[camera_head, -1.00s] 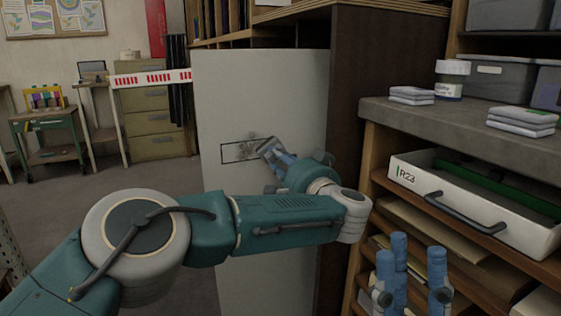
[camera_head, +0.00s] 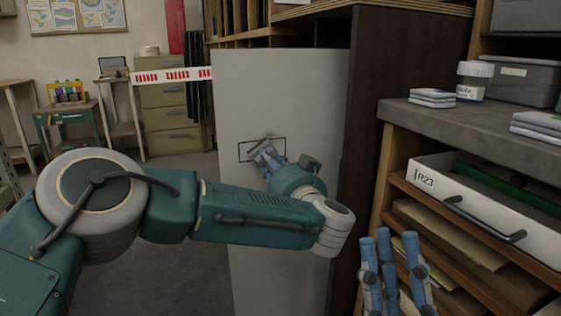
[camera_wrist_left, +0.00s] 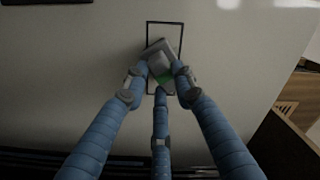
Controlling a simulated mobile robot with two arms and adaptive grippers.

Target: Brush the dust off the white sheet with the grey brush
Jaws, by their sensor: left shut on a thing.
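The white sheet (camera_head: 290,95) stands upright as a tall pale panel, with a thin black rectangle (camera_head: 240,152) drawn on it. A faint grey smudge of dust seems to show near the brush; the brush and gripper hide part of that area. The grey brush (camera_head: 263,148) is at the sheet inside the rectangle; its contact is hard to tell. My left gripper (camera_head: 273,160) is shut on the brush; the left wrist view shows the brush (camera_wrist_left: 160,58), with a green patch, between the blue fingertips (camera_wrist_left: 158,80). My right gripper (camera_head: 387,238) is open and empty at the lower right.
A shelf unit with a grey worktop (camera_head: 440,118) stands right of the sheet, with a white R23 drawer (camera_head: 480,205) sticking out. A red-striped barrier (camera_head: 172,75) is behind; floor at left is open.

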